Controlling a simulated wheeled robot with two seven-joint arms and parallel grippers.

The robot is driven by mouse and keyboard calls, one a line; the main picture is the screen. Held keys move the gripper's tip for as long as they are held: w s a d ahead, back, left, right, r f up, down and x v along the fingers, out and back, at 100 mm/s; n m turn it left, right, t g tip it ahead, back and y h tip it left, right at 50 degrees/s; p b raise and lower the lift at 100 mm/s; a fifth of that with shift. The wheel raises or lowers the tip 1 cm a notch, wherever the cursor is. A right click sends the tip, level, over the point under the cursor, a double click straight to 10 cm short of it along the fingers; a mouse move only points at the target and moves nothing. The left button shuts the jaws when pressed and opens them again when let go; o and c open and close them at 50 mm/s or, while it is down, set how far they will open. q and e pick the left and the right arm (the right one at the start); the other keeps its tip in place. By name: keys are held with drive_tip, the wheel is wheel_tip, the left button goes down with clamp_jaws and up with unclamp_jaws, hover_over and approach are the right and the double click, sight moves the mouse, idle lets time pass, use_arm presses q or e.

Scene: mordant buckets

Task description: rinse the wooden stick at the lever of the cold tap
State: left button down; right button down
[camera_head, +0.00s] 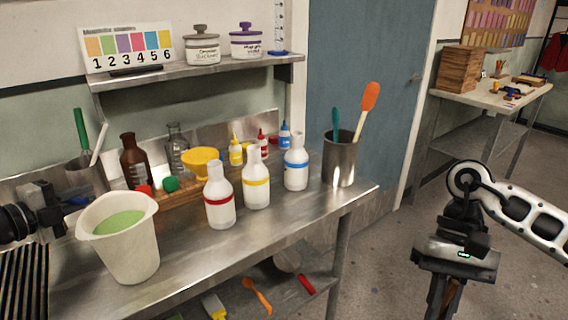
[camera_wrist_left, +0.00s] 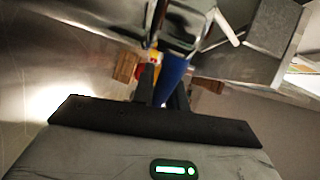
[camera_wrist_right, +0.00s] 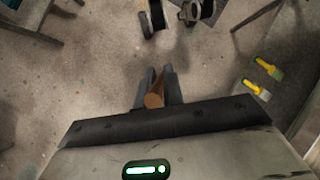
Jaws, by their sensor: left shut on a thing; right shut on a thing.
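My left gripper (camera_head: 62,203) is at the left of the metal bench, behind the white bucket of green liquid (camera_head: 145,258). In the left wrist view its fingers are shut on a narrow blue thing (camera_wrist_left: 173,78); I cannot tell if this is the cold tap's lever. My right gripper (camera_head: 450,290) is out over the open floor, right of the bench. In the right wrist view it is shut on a brown wooden stick (camera_wrist_right: 155,97), seen nearly end-on. No tap spout or running water is clearly visible.
Red-, yellow- and blue-banded white bottles (camera_head: 219,195) stand mid-bench, with a yellow funnel (camera_head: 201,162) and brown bottle (camera_head: 133,160) behind. A metal pot (camera_head: 340,160) with utensils stands at the right end.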

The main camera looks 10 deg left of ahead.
sight(450, 292)
idle(0.4)
use_arm(q)
drive_tip(key=c, duration=1.4)
unclamp_jaws()
drive_tip(key=shift+a, duration=0.1)
drive_tip(key=shift+s, duration=0.15)
use_arm(e)
drive_tip(key=shift+r, duration=0.1)
